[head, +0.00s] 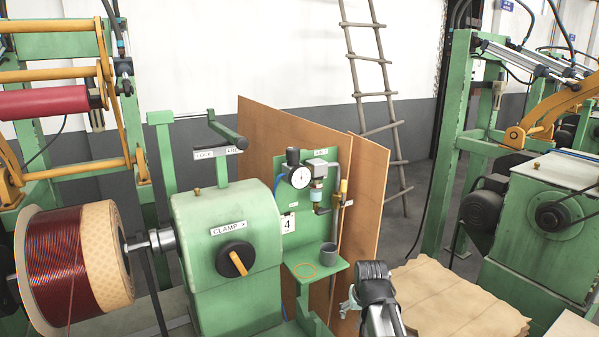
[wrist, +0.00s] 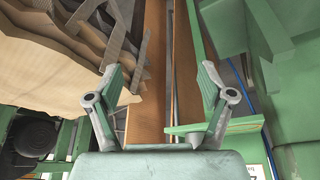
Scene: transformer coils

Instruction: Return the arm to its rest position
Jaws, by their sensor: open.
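My gripper (wrist: 160,82) is open and empty in the wrist view, its two fingers spread wide. Between and beyond the fingers are brown board and narrow upright strips; nothing lies in the grip. In the head view, the dark and silver end of my arm shows at the bottom, right of the middle. It is just right of the small green shelf (head: 318,271) with a grey cup (head: 328,254). I cannot make out the fingers clearly there.
A green machine (head: 228,215) with a clamp knob (head: 236,259) and a copper coil (head: 65,265) stand left. Brown boards (head: 370,200) stand behind the shelf. Stacked tan sheets (head: 450,295) lie right of my arm, before another green machine (head: 545,225). A ladder (head: 373,95) leans behind.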

